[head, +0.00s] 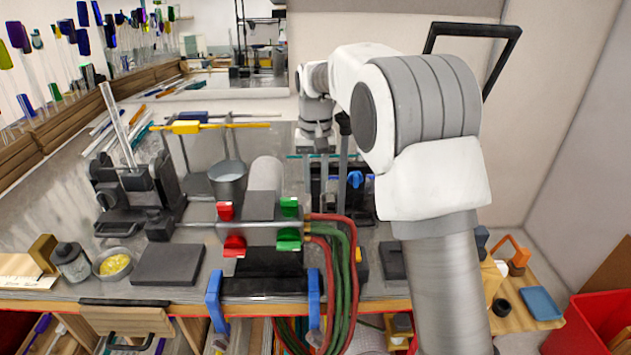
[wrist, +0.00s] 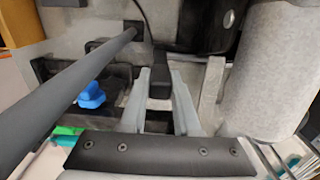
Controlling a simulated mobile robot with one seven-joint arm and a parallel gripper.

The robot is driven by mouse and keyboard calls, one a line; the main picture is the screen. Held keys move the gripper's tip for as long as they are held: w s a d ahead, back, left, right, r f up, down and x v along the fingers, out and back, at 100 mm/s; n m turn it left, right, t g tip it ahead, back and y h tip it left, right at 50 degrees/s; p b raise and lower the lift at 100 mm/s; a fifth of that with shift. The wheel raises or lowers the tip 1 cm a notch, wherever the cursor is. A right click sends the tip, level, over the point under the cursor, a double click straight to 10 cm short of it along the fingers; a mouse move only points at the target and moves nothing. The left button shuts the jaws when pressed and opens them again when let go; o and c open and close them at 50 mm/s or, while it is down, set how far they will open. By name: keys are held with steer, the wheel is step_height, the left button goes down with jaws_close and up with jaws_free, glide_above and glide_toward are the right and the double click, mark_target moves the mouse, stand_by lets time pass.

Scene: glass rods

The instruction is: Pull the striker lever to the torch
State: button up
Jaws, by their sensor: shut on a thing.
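My gripper (head: 321,172) points down on the bench, right of the pale cylinder. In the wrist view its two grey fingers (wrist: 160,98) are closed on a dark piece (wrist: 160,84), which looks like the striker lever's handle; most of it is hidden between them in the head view. The torch (head: 262,232), with red and green knobs and red and green hoses, stands at the bench's front middle, left of and nearer than my gripper. The pale cylinder (head: 265,173) stands behind the torch and shows close beside my fingers in the wrist view (wrist: 262,75).
A dark post (head: 344,150) rises close to the right of my gripper; it crosses the left of the wrist view. A blue knob (head: 355,179) sits low beside it. A metal cup (head: 228,180) and a black clamp stand (head: 128,185) are at left. Hoses hang over the front edge.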

steer(key=shift+s, duration=0.1)
steer(key=shift+s+f+b, duration=0.2)
steer(key=shift+s+b, duration=0.85)
steer(key=shift+s, duration=0.3)
steer(key=shift+o, duration=0.2)
steer(key=shift+s+a+f+b, duration=0.1)
steer(key=shift+s+f+b, duration=0.3)
steer(key=shift+b, duration=0.1)
steer(key=shift+s+f+b, duration=0.1)
steer(key=shift+s+b, duration=0.5)
steer(key=shift+s, duration=0.35)
steer(key=shift+c, duration=0.2)
